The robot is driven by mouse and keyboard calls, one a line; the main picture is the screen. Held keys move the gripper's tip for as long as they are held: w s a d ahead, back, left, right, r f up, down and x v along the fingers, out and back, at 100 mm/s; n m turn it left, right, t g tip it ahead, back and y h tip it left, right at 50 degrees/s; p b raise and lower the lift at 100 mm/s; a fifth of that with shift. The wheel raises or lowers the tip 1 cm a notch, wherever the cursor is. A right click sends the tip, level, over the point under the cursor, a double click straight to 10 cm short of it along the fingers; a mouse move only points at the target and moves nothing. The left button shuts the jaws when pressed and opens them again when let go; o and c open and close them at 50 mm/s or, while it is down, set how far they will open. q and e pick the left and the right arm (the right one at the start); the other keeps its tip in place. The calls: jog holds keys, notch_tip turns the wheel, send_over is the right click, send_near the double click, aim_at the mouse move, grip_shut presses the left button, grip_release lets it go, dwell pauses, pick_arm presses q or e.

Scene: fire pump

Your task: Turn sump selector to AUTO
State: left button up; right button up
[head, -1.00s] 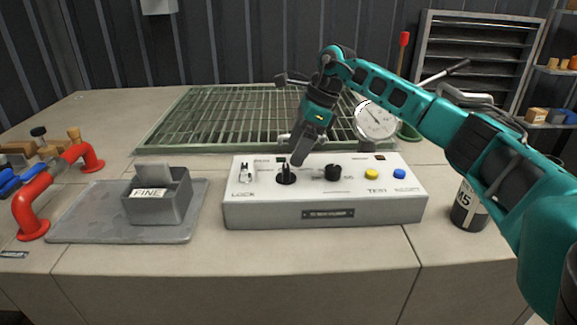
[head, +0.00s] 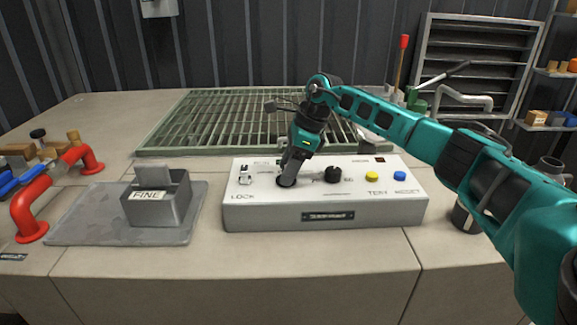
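A white control box (head: 270,212) stands on the bench in the middle of the head view. Its top carries a lock toggle (head: 245,174) at left, two black knobs, a yellow button (head: 373,176) and a blue button (head: 400,176). My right gripper (head: 289,175) points down at the left black knob (head: 287,182) and covers most of it; the fingers look close around or against it, but I cannot tell if they grip it. The right black knob (head: 333,175) is free. The knob's pointer and most labels are hidden or unreadable. My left gripper is not in view.
A grey box marked FINE (head: 158,205) stands on a grey tray (head: 80,228) to the left. A red pipe handle (head: 30,205) is at far left. A green grating (head: 210,120) lies behind the control box. The bench front is clear.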

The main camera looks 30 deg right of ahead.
jog(key=c, duration=0.5)
